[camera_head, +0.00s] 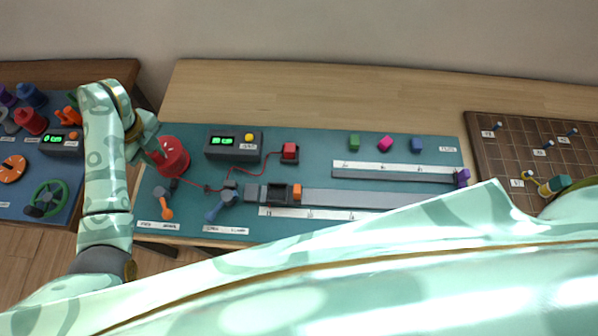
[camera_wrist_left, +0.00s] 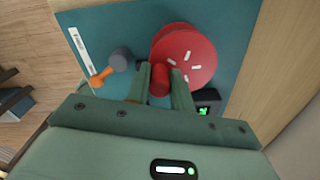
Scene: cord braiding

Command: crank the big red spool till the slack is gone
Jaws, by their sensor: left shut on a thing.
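The big red spool (camera_head: 173,157) stands at the left end of the teal board. It also shows in the left wrist view (camera_wrist_left: 198,58), with pale marks on its face. My left gripper (camera_head: 154,149) is at the spool's left side. In the left wrist view my left gripper (camera_wrist_left: 160,77) is shut on the spool's red crank knob (camera_wrist_left: 159,84), one finger on each side. A thin red cord (camera_head: 268,160) runs in a curved line between the spool's side and a red block (camera_head: 289,152). My right gripper is not in view.
A box with a green display (camera_head: 233,143) stands right of the spool. A grey rail (camera_head: 350,197) runs right. My own pale green body covers the foreground.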

